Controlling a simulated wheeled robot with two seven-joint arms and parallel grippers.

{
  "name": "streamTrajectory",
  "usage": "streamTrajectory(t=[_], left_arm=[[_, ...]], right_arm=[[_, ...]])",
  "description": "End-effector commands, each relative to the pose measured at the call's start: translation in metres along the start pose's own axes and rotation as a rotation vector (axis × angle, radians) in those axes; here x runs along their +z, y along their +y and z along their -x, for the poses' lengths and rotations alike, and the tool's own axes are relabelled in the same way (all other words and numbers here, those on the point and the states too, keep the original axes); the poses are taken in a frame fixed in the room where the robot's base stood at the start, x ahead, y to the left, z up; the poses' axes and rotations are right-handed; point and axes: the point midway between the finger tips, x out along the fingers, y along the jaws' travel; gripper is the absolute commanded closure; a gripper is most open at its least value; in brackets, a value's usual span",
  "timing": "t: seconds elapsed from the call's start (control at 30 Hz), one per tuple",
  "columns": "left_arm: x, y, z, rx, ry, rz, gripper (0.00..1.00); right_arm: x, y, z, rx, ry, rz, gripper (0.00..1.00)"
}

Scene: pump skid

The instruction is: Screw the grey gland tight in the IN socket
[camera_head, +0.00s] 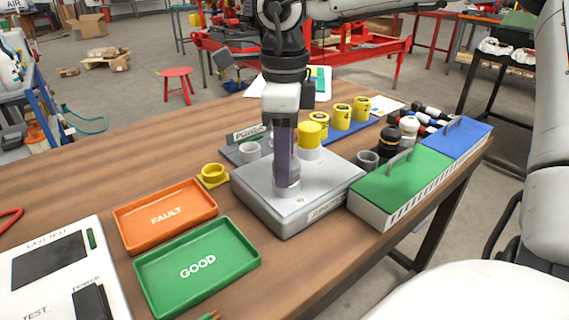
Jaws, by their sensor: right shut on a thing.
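The grey junction box (325,187) stands on the wooden bench, with lettering on its front side. My right gripper (287,172) points straight down over its top, near the small IN marking. Its dark fingers are shut on the grey gland (288,186), which sits upright at the socket on the box top. The fingers hide much of the gland, and I cannot see the thread or how deep it sits. A yellow-capped fitting (311,135) stands on the box behind the gripper. My left gripper is not in view.
An orange FAULT tray (132,218) and a green GOOD tray (150,279) lie left of the box. A green-lidded case (390,190) stands close on its right. A grey ring (249,152), a yellow ring (213,171) and several yellow cans are nearby.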

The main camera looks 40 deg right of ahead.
Motion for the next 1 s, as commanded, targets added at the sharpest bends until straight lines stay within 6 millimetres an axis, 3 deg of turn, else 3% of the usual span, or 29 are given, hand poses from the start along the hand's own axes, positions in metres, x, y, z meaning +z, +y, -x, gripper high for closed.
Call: streamTrajectory(t=[0.13, 0.37, 0.67, 0.93, 0.97, 1.0], left_arm=[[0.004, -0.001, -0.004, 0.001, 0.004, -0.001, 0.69], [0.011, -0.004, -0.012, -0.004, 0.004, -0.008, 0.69], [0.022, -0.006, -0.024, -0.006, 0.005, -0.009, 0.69], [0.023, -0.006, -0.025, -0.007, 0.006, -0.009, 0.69], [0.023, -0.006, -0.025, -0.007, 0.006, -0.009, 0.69], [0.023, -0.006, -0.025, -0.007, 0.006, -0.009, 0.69]], right_arm=[[0.0, 0.0, -0.002, -0.002, -0.001, -0.15, 0.85], [0.0, 0.0, -0.002, 0.0, -0.001, -0.258, 0.85], [0.001, 0.0, -0.003, 0.0, -0.002, -0.575, 0.85], [0.001, 0.001, -0.003, 0.004, -0.001, -0.614, 0.85], [0.001, 0.001, -0.003, 0.004, -0.001, -0.614, 0.62], [0.0, 0.001, -0.004, 0.004, 0.0, -0.613, 0.55]])
